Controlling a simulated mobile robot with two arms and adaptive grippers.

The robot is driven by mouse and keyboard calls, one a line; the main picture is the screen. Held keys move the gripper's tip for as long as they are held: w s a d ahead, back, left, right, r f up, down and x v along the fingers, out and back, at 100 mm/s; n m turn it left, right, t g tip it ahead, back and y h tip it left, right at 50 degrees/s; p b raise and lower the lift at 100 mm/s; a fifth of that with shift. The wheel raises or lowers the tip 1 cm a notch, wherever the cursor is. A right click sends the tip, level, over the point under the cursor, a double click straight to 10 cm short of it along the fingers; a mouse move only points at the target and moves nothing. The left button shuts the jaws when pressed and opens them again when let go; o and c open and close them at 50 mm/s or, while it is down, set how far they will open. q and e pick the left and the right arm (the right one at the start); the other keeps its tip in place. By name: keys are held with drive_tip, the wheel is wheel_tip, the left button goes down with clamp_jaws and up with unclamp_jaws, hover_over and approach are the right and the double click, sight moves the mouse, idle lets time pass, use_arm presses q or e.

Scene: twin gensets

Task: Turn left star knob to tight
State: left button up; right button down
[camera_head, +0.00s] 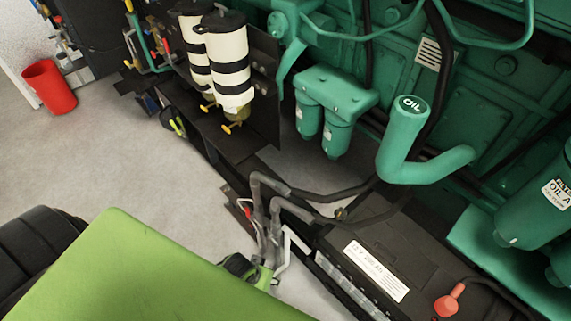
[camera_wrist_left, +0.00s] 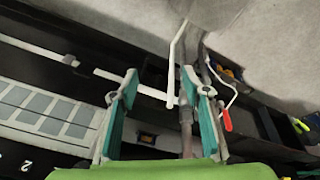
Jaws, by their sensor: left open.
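My left gripper (camera_wrist_left: 165,92) is open in the left wrist view, its two teal-padded fingers apart. A white bent rod (camera_wrist_left: 173,65) and a grey hose (camera_wrist_left: 187,130) show between the fingers; I cannot tell whether the fingers touch them. In the head view, the left gripper's fingers are mostly hidden around the grey pipes (camera_head: 262,215) beside the battery (camera_head: 380,240). I cannot make out a star knob for certain in either view. My right gripper is not in view.
A red-handled lever (camera_wrist_left: 227,120) is right of the fingers. The green engine (camera_head: 470,90) with its oil filler pipe (camera_head: 400,130) fills the right side. Striped canisters (camera_head: 228,60) with yellow handles stand behind. A red bucket (camera_head: 48,88) stands on open floor at the left.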

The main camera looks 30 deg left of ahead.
use_arm(q)
drive_tip(key=shift+w, duration=0.1)
drive_tip(key=m+t+h+b, duration=0.2)
drive_tip(key=m+t+b, duration=0.2)
drive_tip(key=t+b, duration=0.8)
approach(340, 214)
drive_tip(key=w, duration=0.3)
drive_tip(key=w+d+f+g+b, duration=0.1)
drive_tip(key=w, duration=0.2)
drive_tip(key=w+f+g, duration=0.1)
drive_tip(key=w, duration=0.2)
drive_tip(key=shift+d+b, duration=0.3)
drive_tip(key=shift+d, duration=0.05)
drive_tip(key=shift+s, duration=0.1)
drive_tip(key=shift+c, duration=0.3)
